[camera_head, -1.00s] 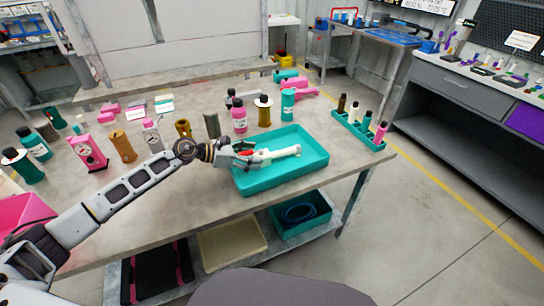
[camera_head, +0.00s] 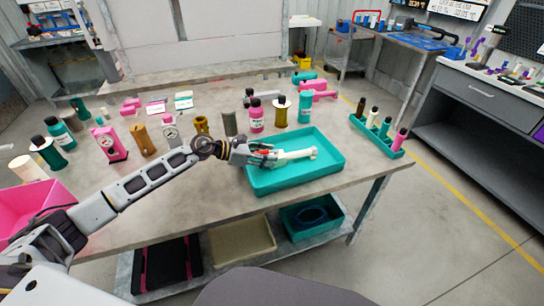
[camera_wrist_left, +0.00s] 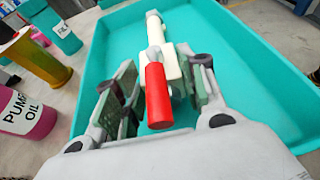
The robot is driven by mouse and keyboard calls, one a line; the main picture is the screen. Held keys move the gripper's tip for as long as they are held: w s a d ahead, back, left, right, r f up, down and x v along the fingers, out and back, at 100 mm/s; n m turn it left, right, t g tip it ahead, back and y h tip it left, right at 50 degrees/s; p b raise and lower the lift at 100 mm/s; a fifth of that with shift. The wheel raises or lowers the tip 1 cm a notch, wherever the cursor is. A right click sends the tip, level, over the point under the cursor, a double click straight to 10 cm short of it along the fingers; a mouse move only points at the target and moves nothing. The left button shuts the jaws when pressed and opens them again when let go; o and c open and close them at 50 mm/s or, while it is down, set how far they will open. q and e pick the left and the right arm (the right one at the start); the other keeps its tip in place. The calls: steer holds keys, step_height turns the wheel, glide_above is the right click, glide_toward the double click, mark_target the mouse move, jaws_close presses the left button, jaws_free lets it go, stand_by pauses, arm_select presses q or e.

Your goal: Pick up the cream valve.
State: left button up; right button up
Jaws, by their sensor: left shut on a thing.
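The cream valve (camera_head: 297,156) has a long pale body and a red handle, which shows best in the wrist view (camera_wrist_left: 157,95). My left gripper (camera_head: 266,156) is shut on the cream valve, with one finger on each side of it near the red part. In the wrist view, the valve body (camera_wrist_left: 155,30) points away from the gripper over the teal tray (camera_wrist_left: 255,65). I cannot tell whether the valve touches the tray floor or is just above it. My right gripper is not in view.
The teal tray (camera_head: 335,168) stands at the table's front right and holds nothing else visible. Pink and teal bottles (camera_head: 256,118) stand behind it. A teal rack (camera_head: 394,151) with several bottles is at the right. A pink bin (camera_head: 30,208) is at the left.

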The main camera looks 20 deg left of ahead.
arm_select(q)
steer(key=shift+r, duration=0.7)
step_height(320, 180, up, 27)
steer(key=p, duration=0.2)
steer(key=shift+f, duration=0.15)
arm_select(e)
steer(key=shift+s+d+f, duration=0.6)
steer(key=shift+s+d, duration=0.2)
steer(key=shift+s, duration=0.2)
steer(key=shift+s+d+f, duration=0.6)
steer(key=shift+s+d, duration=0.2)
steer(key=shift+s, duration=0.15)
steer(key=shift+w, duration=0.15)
